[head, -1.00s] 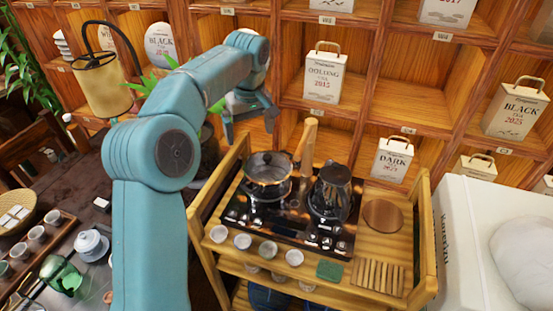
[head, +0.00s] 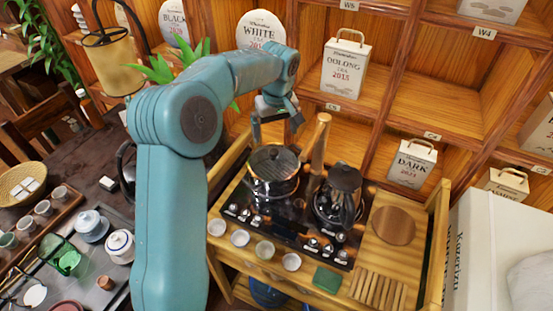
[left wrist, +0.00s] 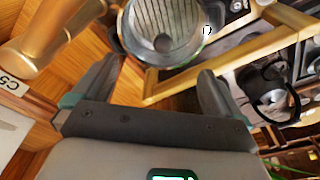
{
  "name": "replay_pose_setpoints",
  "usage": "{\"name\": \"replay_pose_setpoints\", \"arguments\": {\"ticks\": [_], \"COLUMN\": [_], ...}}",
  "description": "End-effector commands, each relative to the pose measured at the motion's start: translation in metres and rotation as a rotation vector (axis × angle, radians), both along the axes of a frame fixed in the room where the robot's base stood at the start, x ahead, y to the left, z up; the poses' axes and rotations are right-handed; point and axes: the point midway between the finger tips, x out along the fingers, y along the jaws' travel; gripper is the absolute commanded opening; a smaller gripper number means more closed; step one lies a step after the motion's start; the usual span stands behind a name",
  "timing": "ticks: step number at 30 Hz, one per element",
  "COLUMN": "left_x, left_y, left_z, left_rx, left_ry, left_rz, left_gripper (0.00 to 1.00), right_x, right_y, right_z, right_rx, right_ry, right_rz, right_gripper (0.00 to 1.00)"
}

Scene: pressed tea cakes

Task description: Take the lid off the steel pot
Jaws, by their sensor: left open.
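The steel pot (head: 272,190) stands on the dark stove top at the back left of the wooden cart. Its lid (head: 264,160) is on, with a dark knob in the middle. In the left wrist view, a round ribbed lid (left wrist: 182,16) with a knob shows at the top, beyond the fingers. A wooden handle (head: 319,143) rises beside the pot. My left gripper (head: 277,122) is open and empty, above and slightly behind the lid, apart from it. In the left wrist view its fingers (left wrist: 154,88) are spread wide. My right gripper is in neither view.
A dark glass kettle (head: 340,190) stands right of the pot. Small cups (head: 240,238) line the cart's front, near a green cloth (head: 327,278). A round wooden board (head: 394,225) lies at right. Shelves with tea boxes (head: 344,68) rise close behind.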

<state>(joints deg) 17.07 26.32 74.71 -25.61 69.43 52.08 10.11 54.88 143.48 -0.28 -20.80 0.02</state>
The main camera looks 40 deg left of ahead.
Motion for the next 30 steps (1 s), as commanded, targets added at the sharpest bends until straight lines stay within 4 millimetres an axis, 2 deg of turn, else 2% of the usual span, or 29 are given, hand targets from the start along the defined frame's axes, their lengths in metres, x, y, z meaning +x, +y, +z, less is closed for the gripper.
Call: {"name": "replay_pose_setpoints", "arguments": {"ticks": [3, 11, 18, 21, 27, 28, 30], "left_x": [0.000, 0.002, 0.004, 0.005, 0.006, 0.006, 0.005], "left_y": [0.002, 0.002, 0.003, 0.004, 0.004, 0.004, 0.004], "left_z": [-0.022, -0.044, -0.082, -0.089, -0.090, -0.090, -0.090], "left_rx": [-0.001, -0.001, -0.001, 0.000, 0.000, 0.000, 0.000], "left_ry": [0.004, 0.005, 0.005, 0.001, 0.000, 0.000, 0.001], "left_rz": [0.001, -0.001, -0.001, -0.001, 0.000, 0.000, 0.000], "left_gripper": [1.00, 1.00, 1.00, 1.00, 1.00, 0.94, 0.71], "right_x": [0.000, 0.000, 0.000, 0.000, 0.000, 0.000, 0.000], "right_y": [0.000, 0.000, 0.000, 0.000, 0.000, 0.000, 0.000], "right_z": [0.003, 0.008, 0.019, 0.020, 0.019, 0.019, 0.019], "right_rx": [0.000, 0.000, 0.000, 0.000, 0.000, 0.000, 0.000], "right_ry": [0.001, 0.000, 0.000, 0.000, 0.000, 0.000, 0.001], "right_rz": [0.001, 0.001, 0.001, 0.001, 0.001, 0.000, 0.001], "right_gripper": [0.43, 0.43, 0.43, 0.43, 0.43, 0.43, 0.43]}}
